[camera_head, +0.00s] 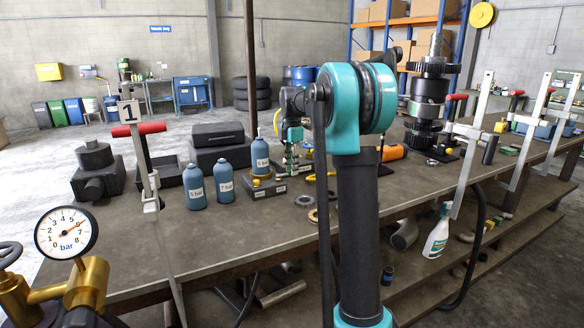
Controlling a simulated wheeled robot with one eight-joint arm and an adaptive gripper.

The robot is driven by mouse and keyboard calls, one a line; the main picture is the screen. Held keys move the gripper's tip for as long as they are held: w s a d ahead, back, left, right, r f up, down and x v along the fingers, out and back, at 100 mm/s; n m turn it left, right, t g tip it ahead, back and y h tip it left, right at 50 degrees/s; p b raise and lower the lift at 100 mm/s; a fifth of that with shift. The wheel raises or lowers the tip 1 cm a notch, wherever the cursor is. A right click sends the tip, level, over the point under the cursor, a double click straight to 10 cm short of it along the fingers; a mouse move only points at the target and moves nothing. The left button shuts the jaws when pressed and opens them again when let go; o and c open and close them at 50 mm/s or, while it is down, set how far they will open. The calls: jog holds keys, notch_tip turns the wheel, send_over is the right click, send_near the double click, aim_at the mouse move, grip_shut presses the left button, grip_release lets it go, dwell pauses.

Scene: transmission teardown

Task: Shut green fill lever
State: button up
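A small green part (295,134) shows just right of this bottle. My gripper (291,165) points down behind my teal arm joint, close to the right side of the block. Its fingers are small and partly hidden, so I cannot tell whether they are open or touch anything.
Two blue-grey bottles (194,187) (224,186) stand left of the block. A pressure gauge (66,232) on brass fittings is at the front left. Metal rings (305,201) lie right of the block. A gear stack (430,95) stands farther right.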

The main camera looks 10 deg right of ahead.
jog(key=shift+o, duration=0.5)
notch_tip(320, 180, up, 12)
dwell(0.3)
